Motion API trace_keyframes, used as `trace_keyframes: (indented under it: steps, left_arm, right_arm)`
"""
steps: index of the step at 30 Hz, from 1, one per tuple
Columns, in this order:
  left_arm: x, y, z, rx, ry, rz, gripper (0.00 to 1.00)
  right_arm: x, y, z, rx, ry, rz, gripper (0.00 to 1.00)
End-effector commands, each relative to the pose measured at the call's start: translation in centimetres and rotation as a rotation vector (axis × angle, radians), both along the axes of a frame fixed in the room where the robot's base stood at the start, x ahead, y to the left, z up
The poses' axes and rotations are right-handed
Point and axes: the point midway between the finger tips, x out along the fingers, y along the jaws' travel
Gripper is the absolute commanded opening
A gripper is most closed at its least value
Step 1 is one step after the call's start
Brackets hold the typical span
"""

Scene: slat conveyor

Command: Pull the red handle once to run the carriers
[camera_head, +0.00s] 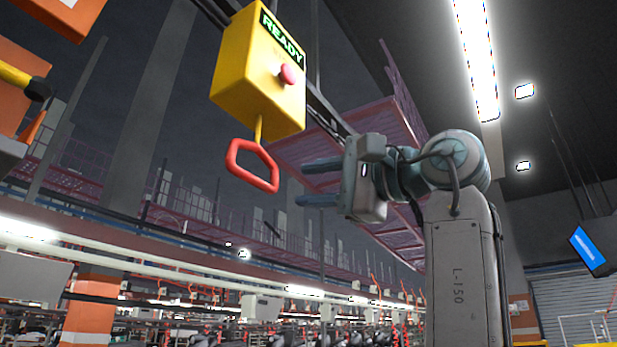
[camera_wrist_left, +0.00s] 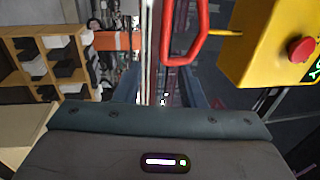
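The red handle (camera_head: 263,185) is a loop hanging on a yellow rod below a yellow box (camera_head: 240,80). The box carries a green "READY" sign (camera_head: 283,38) and a red knob (camera_head: 287,74). My left gripper (camera_head: 303,182) is open and empty, its two blue fingers pointing left at the handle from just right of it. A gap shows between the fingertips and the loop. In the left wrist view the handle (camera_wrist_left: 182,58) shows ahead at upper middle, and the yellow box (camera_wrist_left: 250,50) at upper right. My right gripper is in neither view.
A dark overhead rail (camera_head: 325,108) runs behind the box. Orange parts (camera_head: 20,85) hang at the upper left. Pink mesh walkways (camera_head: 350,130) and long conveyor lines (camera_head: 180,265) lie farther back. Wooden shelves (camera_wrist_left: 15,70) stand at left in the wrist view.

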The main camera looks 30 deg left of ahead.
Motion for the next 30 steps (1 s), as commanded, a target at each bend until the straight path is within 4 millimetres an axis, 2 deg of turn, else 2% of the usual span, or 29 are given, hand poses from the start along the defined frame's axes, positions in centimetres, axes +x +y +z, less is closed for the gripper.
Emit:
trace_keyframes:
  steps: [1,4,11,17,21,25,30]
  left_arm:
    - [-1.2,-0.1,0.4,-0.009,-0.01,0.01,0.36]
    - [-2.5,-0.1,1.0,-0.019,-0.019,0.023,0.36]
    - [-2.4,1.1,1.9,-0.02,-0.017,0.024,0.36]
    - [-2.4,2.9,2.2,-0.021,-0.017,0.025,0.36]
    - [-2.2,6.2,2.5,-0.022,-0.02,0.03,0.36]
    - [-2.1,8.2,2.3,-0.02,-0.02,0.028,0.36]
    - [-1.9,9.5,2.4,-0.019,-0.02,0.026,0.36]
  right_arm:
    - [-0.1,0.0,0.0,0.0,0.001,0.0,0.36]
    - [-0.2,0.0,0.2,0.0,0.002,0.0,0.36]
    - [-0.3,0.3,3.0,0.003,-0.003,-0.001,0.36]
    - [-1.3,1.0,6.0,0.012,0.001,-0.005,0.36]
    - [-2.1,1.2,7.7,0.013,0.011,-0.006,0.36]
    - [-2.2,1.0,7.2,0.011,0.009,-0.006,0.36]
    - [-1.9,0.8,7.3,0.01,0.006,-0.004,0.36]
